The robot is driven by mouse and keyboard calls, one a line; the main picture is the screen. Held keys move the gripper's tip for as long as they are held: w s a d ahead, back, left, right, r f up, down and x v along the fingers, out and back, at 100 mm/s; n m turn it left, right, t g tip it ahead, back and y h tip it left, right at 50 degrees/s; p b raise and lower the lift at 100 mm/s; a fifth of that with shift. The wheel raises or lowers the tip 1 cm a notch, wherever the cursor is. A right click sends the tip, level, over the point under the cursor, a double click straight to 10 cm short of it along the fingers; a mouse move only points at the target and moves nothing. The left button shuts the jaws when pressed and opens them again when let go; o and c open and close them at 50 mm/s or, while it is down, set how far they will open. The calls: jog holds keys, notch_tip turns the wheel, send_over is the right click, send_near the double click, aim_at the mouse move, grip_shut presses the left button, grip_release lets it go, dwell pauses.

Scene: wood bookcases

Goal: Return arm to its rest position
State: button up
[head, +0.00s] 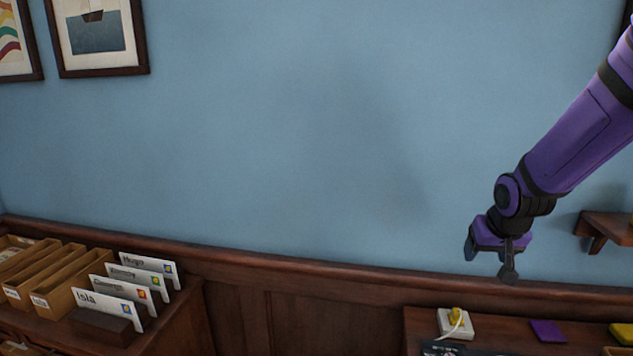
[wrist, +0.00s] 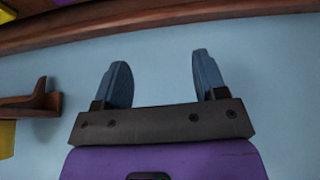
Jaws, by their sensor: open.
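My purple arm reaches in from the upper right in the head view. My gripper (head: 490,262) hangs at its end, in front of the blue wall and above the right-hand wooden surface. In the wrist view my gripper (wrist: 162,82) shows two blue-grey fingers spread wide apart. Nothing is between them, only blue wall behind. The gripper is open and empty, and touches nothing that I can see.
A wooden surface (head: 500,335) at lower right bears a white box with a yellow plug (head: 456,322) and a purple piece (head: 547,331). A shelf (head: 606,227) juts out at right. Named envelopes (head: 112,304) and wooden trays (head: 55,297) stand at lower left.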

jog(key=s+a+r+n, duration=0.1)
jog(key=s+a+r, duration=0.1)
jog(key=s+r, duration=0.6)
jog(key=s+a+r+y, duration=0.1)
jog(key=s+a+r, duration=0.2)
jog(key=s+r, duration=0.5)
jog(key=s, duration=0.9)
jog(key=shift+a+r+n, duration=0.15)
jog(key=shift+r+n, duration=0.15)
jog(key=shift+n, duration=0.1)
